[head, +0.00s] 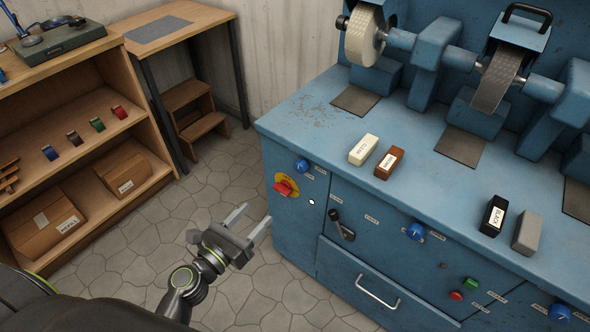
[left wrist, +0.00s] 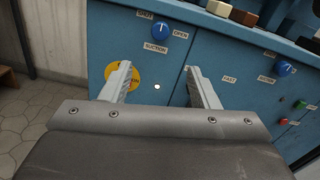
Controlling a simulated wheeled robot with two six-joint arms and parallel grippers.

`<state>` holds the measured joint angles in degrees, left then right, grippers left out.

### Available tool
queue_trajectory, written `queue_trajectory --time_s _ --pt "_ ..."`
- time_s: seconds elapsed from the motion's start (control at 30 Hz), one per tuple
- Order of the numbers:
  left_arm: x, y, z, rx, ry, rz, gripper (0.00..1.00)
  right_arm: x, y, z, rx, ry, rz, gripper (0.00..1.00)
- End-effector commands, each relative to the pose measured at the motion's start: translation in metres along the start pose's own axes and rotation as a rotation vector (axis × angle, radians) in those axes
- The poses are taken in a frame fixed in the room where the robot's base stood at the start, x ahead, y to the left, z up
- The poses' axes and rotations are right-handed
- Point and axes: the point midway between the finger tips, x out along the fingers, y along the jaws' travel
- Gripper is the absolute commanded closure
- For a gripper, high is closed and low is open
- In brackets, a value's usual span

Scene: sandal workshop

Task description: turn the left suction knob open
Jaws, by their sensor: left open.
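The left suction knob (head: 302,165) is a round blue knob on the upper left of the blue machine's front. In the left wrist view the knob (left wrist: 160,28) shows at the top, with SHUT at its left, OPEN at its right and SUCTION below. In the left wrist view the spread fingers (left wrist: 158,73) sit lower than the knob. My right gripper is not in view.
A red switch on a yellow plate (head: 283,188) sits just below the knob. A black-handled lever (head: 342,227), another blue knob (head: 415,231) and a drawer handle (head: 377,291) are to the right. Blocks (head: 363,149) lie on the top. Floor (head: 215,178) left of the machine is clear.

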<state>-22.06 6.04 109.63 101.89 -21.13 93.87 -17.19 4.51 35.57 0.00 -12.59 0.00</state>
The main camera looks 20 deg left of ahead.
Motion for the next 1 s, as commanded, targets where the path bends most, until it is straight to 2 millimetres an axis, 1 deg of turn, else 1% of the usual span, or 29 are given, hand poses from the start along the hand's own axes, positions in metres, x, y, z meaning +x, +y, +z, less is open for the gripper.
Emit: queue_trajectory --time_s 0.17,0.3,0.7,0.83,1.0 --pt "0.027 -0.001 0.003 0.001 -0.001 0.0 0.45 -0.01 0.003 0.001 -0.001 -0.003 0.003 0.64" --pt "0.055 -0.001 0.003 0.003 -0.001 -0.001 0.45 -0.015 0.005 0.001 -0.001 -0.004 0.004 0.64" --pt "0.133 0.0 0.0 0.005 0.001 -0.001 0.45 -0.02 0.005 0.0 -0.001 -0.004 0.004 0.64" --pt "0.151 0.0 -0.001 0.006 0.001 0.0 0.45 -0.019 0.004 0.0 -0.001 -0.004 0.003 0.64" --pt "0.165 0.0 -0.001 0.006 0.002 0.001 0.45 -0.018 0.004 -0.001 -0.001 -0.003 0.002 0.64"
